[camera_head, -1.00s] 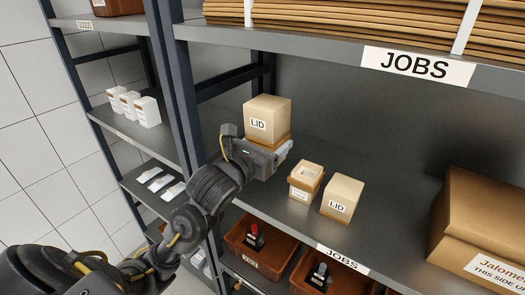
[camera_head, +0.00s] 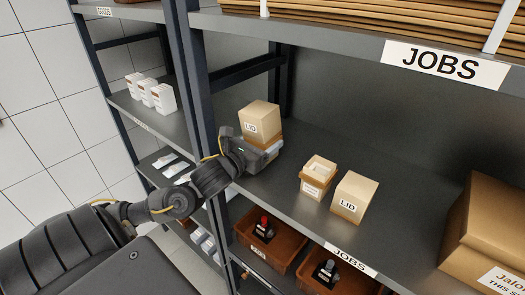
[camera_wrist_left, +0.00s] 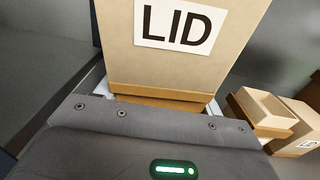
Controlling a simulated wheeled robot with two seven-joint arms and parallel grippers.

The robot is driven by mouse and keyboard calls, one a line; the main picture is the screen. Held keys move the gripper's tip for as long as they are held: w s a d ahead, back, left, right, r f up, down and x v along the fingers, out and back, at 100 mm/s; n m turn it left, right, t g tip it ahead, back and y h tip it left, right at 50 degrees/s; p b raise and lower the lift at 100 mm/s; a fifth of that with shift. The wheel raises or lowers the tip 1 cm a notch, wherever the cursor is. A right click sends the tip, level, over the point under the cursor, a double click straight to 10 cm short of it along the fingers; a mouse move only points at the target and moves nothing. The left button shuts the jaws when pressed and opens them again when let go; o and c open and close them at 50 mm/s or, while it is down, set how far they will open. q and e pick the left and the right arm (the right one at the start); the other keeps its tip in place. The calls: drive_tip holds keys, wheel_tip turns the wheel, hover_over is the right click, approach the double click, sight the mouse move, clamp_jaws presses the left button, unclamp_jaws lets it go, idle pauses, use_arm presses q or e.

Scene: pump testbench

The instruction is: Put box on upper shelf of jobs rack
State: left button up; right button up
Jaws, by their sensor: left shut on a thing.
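A tan box marked LID (camera_head: 260,121) is held by my left gripper (camera_head: 262,150) at the left end of the jobs rack's upper shelf (camera_head: 300,222). The box is upright. In the left wrist view the box (camera_wrist_left: 180,65) fills the upper middle, with the fingers on either side of its darker lower part. My left gripper is shut on it. I cannot tell whether the box touches the shelf. My right gripper is not in view.
On the same shelf stand an open box (camera_head: 317,177) and another LID box (camera_head: 353,197) to the right. A large carton (camera_head: 490,230) is at the far right. Rack posts (camera_head: 190,80) stand left of my gripper. Brown bins (camera_head: 270,240) are below.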

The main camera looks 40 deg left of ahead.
use_arm(q)
drive_tip(key=shift+a+f, duration=0.2)
drive_tip(key=f, duration=0.2)
drive_tip(key=shift+a+f, duration=0.2)
drive_tip(key=shift+f, duration=0.55)
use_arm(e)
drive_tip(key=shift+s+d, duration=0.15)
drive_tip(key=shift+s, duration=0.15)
use_arm(q)
drive_tip(key=shift+f, duration=0.15)
drive_tip(key=o, duration=1)
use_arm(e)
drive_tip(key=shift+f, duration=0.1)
